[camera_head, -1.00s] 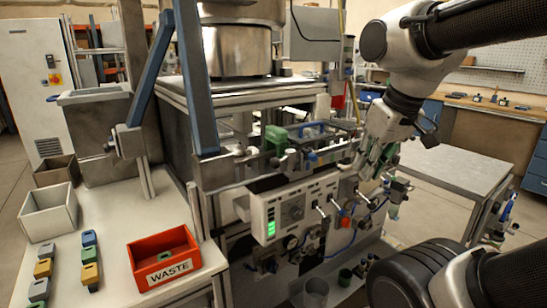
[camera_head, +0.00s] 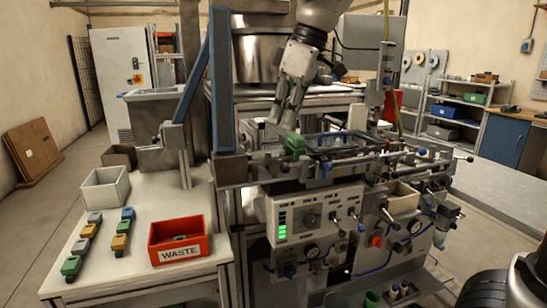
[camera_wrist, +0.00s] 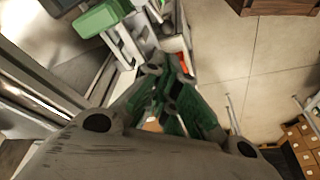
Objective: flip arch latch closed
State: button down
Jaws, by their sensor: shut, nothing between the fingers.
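My gripper (camera_head: 281,117) hangs down over the left part of the machine's top rail. It is just above and left of a green block (camera_head: 294,144) on that rail. In the wrist view my shut, empty gripper (camera_wrist: 174,68) points toward the top, and a green part (camera_wrist: 102,17) shows at the upper left, apart from the fingers. A blue bar (camera_head: 347,134) lies along the back of the rail, to the right of the gripper. I cannot tell for sure which part is the arch latch or how it stands.
A control panel (camera_head: 310,214) fronts the machine.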

aim_at(296, 164)
jog(key=shift+f, duration=0.1)
jog(key=x, duration=1)
jog(key=shift+s+d+n, duration=0.2)
jog(key=shift+s+n, duration=0.25)
jog(key=shift+n, duration=0.15)
jog(key=s+d+n+g, duration=0.3)
jog(key=s+d+n, duration=0.2)
jog(key=n, duration=0.6)
jog(key=shift+d+g+h, duration=0.3)
jog(key=shift+d, duration=0.05)
jog(key=shift+s, duration=0.1)
